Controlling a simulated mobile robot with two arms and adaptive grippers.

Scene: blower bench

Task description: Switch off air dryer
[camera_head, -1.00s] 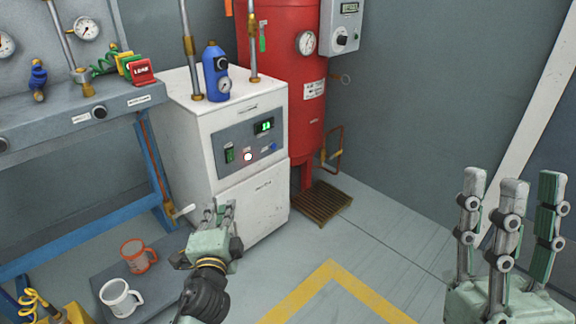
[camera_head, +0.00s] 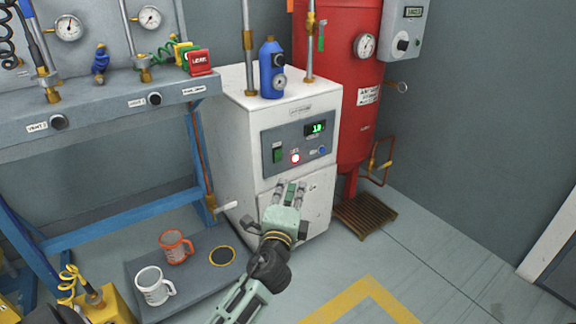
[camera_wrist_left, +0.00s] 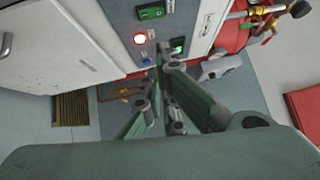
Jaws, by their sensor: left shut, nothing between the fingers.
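The air dryer (camera_head: 240,140) is a white cabinet with a dark grey control panel. The panel has a green rocker switch (camera_head: 277,154), a lit red-white lamp (camera_head: 295,158), a small blue button (camera_head: 322,150) and a lit green display (camera_head: 316,127). My left gripper (camera_head: 290,188) is shut and empty, in front of the cabinet just below the panel. My right gripper is out of the head view.
A red tank (camera_head: 345,100) stands right of the dryer, with a brown floor grate (camera_head: 364,215) below. A blue bottle (camera_head: 271,68) stands on the dryer. A workbench (camera_head: 100,125) is at left. Two mugs, orange (camera_head: 176,247) and white (camera_head: 153,285), stand on a low mat. Floor at right is clear.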

